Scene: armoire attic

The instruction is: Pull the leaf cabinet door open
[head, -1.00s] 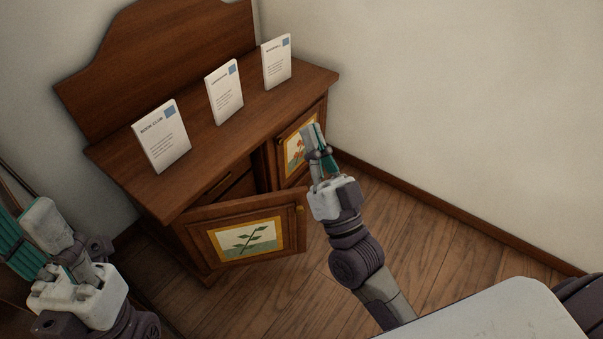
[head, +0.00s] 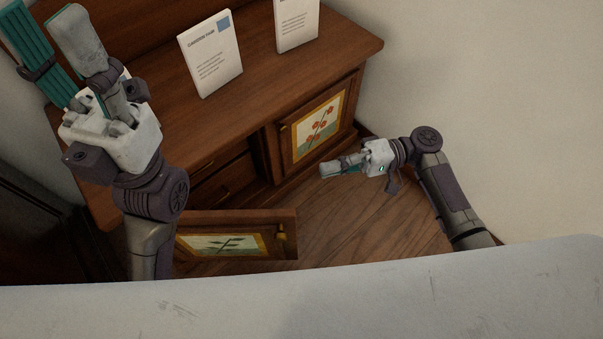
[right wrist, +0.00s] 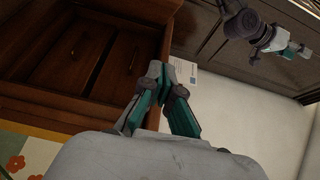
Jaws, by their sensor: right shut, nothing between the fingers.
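The leaf cabinet door (head: 222,244) stands swung well out from the cabinet in the head view, its leaf picture facing up toward me. A small brass knob (head: 282,235) is near its free edge. My left arm hides its left part. My right gripper (head: 322,170) is shut and empty, to the right of and beyond the door's free edge, apart from it. It also shows in the right wrist view (right wrist: 164,78), in front of the cabinet's open compartment. My left gripper (head: 42,18) is raised at the left, open and empty.
The red-flower door (head: 318,126) is shut at the right. Wooden drawers (head: 222,183) show inside the open compartment. Cards (head: 212,56) stand on the cabinet top. A white wall (head: 490,110) bounds the right; floor (head: 350,225) is free between door and right arm.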

